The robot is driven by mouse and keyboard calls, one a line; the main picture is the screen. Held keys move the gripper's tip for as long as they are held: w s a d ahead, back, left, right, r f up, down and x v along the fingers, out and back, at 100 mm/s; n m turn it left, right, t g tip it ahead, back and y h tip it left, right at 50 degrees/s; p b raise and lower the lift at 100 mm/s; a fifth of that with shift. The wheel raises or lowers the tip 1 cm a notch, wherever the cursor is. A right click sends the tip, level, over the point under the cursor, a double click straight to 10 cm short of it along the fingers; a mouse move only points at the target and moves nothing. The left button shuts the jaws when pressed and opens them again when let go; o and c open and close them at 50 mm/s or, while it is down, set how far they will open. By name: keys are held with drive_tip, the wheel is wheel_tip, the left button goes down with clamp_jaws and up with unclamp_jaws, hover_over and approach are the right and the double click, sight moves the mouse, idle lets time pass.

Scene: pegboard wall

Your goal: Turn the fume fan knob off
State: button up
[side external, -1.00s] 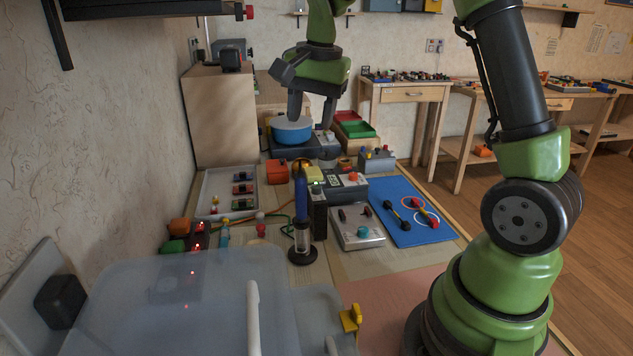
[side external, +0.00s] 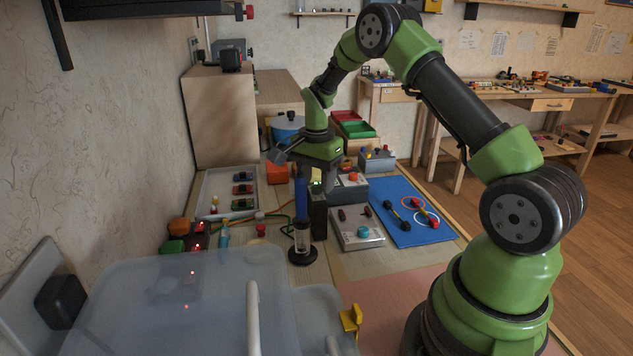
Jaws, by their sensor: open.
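No label picks out the fume fan knob. A red knob (side external: 249,12) sits on the right end of a dark overhead unit (side external: 150,10) at the upper left. A large black block-like knob (side external: 60,300) sits on a grey wall plate (side external: 28,290) at the lower left. I cannot tell from the picture how either knob is turned. My gripper (side external: 304,168) is open and hangs over the middle of the bench, apart from both knobs. One dark jaw shows at its left; the other is partly hidden among the devices.
A translucent cover (side external: 180,300) fills the lower left foreground. A blue pot (side external: 286,128) stands behind my gripper. A grey box with a teal knob (side external: 363,232) and a blue mat with tools (side external: 392,225) lie to the right. A dark post (side external: 318,215) stands below the gripper.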

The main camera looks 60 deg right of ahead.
sight(317, 186)
drive_tip(key=shift+f, duration=0.4)
clamp_jaws()
drive_tip(key=shift+n, duration=0.8)
unclamp_jaws()
wheel_tip(317, 186, up, 10)
